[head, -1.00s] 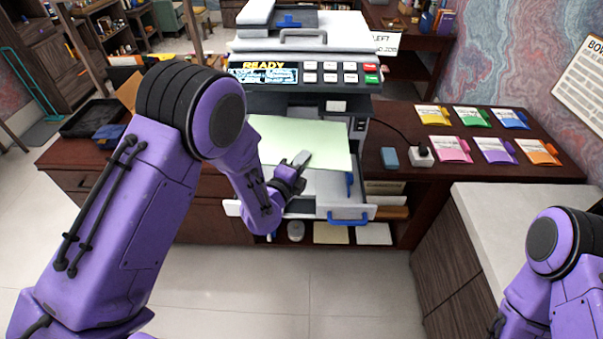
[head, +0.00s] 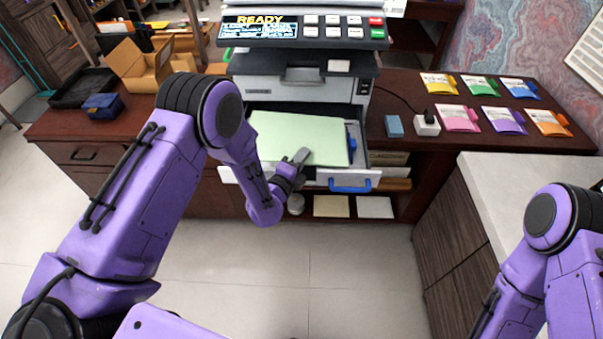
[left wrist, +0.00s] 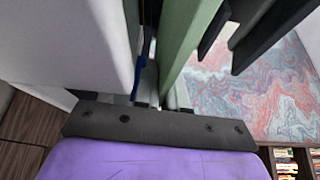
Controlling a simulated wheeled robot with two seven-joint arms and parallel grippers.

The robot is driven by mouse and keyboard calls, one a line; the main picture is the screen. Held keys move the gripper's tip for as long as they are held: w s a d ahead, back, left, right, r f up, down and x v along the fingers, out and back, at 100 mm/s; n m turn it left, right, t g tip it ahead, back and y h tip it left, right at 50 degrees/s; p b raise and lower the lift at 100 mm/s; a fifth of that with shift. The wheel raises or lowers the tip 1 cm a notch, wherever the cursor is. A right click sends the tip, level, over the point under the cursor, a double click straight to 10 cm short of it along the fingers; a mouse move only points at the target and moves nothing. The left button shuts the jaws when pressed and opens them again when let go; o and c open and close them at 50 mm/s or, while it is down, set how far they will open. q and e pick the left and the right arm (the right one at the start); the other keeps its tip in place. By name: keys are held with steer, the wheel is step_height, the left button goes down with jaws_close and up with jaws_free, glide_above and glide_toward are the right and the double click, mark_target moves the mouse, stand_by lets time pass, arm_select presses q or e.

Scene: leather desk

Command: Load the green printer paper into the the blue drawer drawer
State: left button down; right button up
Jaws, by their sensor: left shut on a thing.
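The pale green printer paper (head: 297,135) lies flat over the open printer drawer. The drawer has a blue handle (head: 350,185) on its front and is pulled out below the printer body. My left gripper (head: 299,160) is shut on the near edge of the green paper, about its middle. In the left wrist view the green paper (left wrist: 190,40) shows edge-on beside the dark fingers. The paper hides most of the drawer's inside, so I cannot tell whether it touches the bottom. My right arm is at the lower right of the head view, and its gripper is out of frame.
The printer (head: 300,85) with its READY panel (head: 262,27) stands behind the drawer. Colored packets, such as a pink one (head: 458,118), lie on the desk at right. A blue box (head: 394,126) sits near the drawer. A pale counter (head: 520,185) stands at right.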

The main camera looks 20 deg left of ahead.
arm_select(q)
steer(key=f+b, duration=0.3)
steer(key=f, duration=0.1)
steer(key=shift+s, duration=0.25)
steer(key=shift+w, duration=0.25)
steer(key=c, duration=1.3)
jaws_free()
steer(key=shift+o, duration=0.5)
steer(key=shift+s+r, duration=0.1)
steer(key=shift+s, duration=0.05)
